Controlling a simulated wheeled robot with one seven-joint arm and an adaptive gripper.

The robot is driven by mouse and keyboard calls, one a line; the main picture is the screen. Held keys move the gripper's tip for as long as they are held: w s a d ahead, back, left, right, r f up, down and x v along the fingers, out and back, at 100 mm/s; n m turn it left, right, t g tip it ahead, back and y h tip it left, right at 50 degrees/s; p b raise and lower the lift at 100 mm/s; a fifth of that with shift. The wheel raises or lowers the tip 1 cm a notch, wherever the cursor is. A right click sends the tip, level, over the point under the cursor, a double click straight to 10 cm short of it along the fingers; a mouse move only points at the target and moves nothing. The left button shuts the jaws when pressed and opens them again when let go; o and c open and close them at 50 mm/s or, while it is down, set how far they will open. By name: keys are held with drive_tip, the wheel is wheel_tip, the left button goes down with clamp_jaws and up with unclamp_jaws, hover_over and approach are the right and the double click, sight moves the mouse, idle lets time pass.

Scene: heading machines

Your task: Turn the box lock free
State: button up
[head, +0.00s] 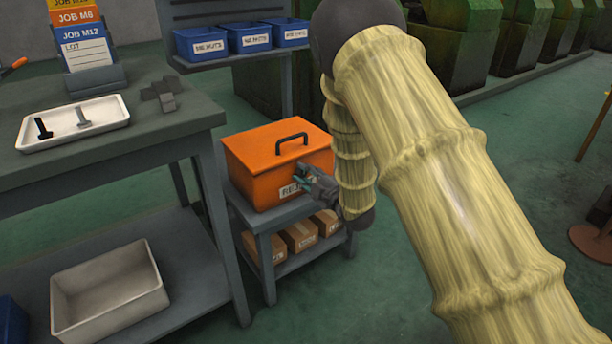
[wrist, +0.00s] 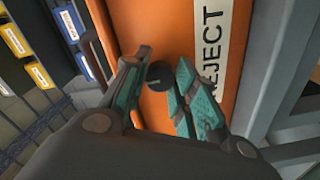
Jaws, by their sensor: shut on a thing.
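The orange box (head: 258,163) stands on a small grey stand, its lid down, with a dark handle (head: 291,141) on top. A white label reading REJECT (wrist: 217,50) is on its front face. The lock is a small dark round knob (wrist: 158,75) on that face, seen in the wrist view beside the label. My gripper (wrist: 163,85) is at the box front with its teal-padded fingers on either side of the knob, shut on it. In the head view my gripper (head: 307,178) covers the lock and part of the label.
Cardboard boxes (head: 300,236) sit on the shelf under the orange box. Blue bins (head: 250,40) are on a rack behind.

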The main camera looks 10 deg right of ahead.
drive_tip(key=o, duration=1.1)
drive_tip(key=shift+c, duration=0.2)
drive_tip(key=v, duration=1.2)
drive_tip(key=shift+f, duration=0.1)
